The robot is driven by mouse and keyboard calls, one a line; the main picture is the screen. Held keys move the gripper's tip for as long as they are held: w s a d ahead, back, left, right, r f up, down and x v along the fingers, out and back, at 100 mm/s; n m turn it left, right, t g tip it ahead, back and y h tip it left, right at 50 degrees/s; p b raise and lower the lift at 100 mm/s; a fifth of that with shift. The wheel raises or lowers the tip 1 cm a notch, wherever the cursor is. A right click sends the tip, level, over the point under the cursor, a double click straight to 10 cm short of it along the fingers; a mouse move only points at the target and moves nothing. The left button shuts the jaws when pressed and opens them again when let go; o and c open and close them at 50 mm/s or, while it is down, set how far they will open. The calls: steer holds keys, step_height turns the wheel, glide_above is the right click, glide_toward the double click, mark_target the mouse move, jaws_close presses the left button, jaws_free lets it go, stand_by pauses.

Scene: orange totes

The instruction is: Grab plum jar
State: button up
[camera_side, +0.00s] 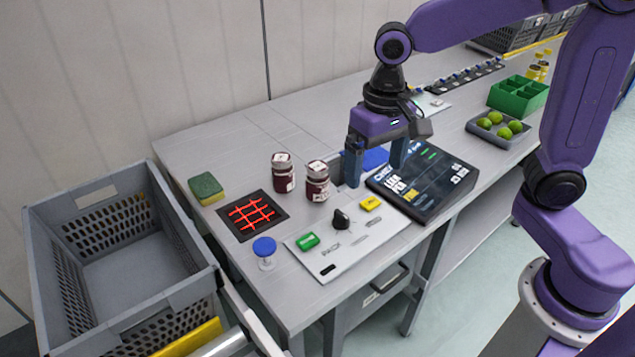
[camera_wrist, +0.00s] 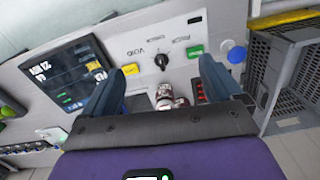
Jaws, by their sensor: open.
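Two dark red-purple jars with pale lids and white labels stand upright side by side on the grey bench: the left jar (camera_side: 283,178) and the right jar (camera_side: 316,187). Their labels are too small to read, so I cannot tell which is plum. My gripper (camera_side: 376,168) is open and empty, pointing down to the right of the right jar, apart from both. In the wrist view my gripper (camera_wrist: 167,73) has its fingers wide apart. Both jars show there between the fingers, close to the gripper body, which partly hides them.
A tilted screen (camera_side: 425,180) stands right of the gripper. A control panel (camera_side: 347,244) with buttons and a black knob lies in front of the jars. A red-lit scanner grid (camera_side: 251,214), green sponge (camera_side: 206,188) and grey crate (camera_side: 120,276) are to the left.

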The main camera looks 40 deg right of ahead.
steer(key=w+m, duration=0.9)
steer(key=w, duration=0.3)
steer(key=m, duration=1)
glide_above(318, 166)
step_height(318, 166, down, 18)
steer(key=shift+r, duration=0.2)
steer(key=c, duration=1.4)
steer(key=shift+r, duration=0.15)
